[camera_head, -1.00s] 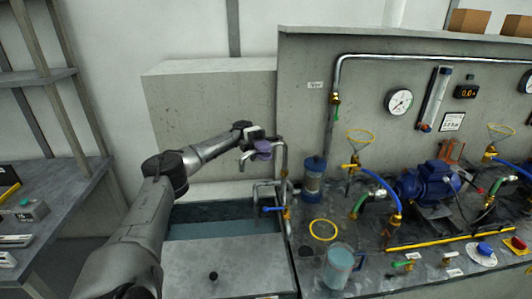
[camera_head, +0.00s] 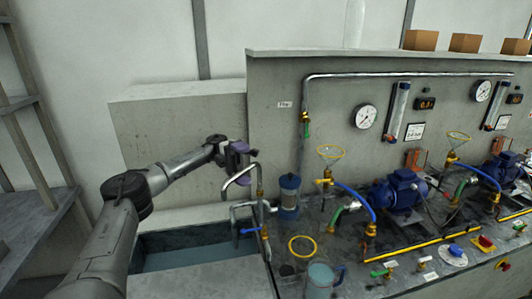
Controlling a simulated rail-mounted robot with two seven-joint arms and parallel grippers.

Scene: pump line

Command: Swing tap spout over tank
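The tap spout (camera_head: 239,178) is a curved metal pipe on a riser at the left end of the bench. Its free end points left and down, toward the tank (camera_head: 172,262), an open basin of bluish water at lower left. My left gripper (camera_head: 243,158) is at the top of the spout's curve, its purple-grey fingers overlapping the pipe in the picture. I cannot tell whether the fingers touch or grip it. A blue-handled valve (camera_head: 250,230) sits below the spout. My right gripper is not in view.
A clear blue-capped cylinder (camera_head: 289,193) stands just right of the tap. A jug (camera_head: 320,280) and a yellow ring (camera_head: 302,247) are on the bench in front. Blue pumps (camera_head: 398,190), hoses and gauges fill the right. A concrete block (camera_head: 170,135) stands behind the tank.

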